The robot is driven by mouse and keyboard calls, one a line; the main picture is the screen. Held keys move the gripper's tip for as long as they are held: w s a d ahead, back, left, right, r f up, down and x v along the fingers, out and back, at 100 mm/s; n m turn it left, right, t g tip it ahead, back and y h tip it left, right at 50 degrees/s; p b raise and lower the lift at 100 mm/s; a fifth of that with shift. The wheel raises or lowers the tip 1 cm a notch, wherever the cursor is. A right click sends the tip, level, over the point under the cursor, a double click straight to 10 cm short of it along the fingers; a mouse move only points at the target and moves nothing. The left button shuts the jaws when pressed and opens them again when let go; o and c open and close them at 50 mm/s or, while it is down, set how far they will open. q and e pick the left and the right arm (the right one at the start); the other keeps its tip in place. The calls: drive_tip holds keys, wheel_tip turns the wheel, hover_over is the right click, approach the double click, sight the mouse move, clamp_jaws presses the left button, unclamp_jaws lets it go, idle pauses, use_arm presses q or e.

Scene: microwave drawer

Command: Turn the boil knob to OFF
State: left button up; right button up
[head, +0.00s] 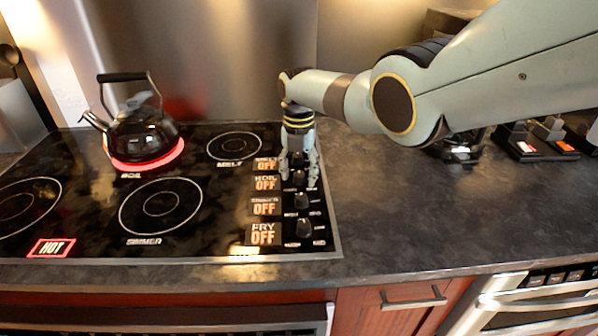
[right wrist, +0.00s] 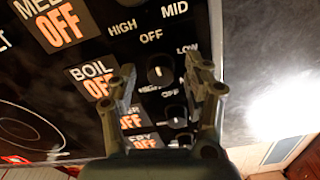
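The boil knob (head: 299,178) is a black knob in the column on the right side of the cooktop. In the right wrist view the boil knob (right wrist: 160,72) has its white mark toward the printed OFF. The boil display (head: 266,183) reads BOIL OFF; it also shows in the right wrist view (right wrist: 97,82). My right gripper (head: 299,181) points down over the knobs. In the right wrist view its open fingers (right wrist: 161,66) stand on either side of the boil knob, with visible gaps. My left gripper is not in view.
The simmer knob (head: 302,201) and fry knob (head: 304,228) lie nearer the front edge, their displays reading OFF. A black kettle (head: 143,135) stands on a red-glowing burner at the back left. A red HOT sign (head: 51,248) is lit.

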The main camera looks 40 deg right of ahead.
sight(299, 174)
wheel_tip(299, 174, up, 12)
idle(0.7)
idle(0.4)
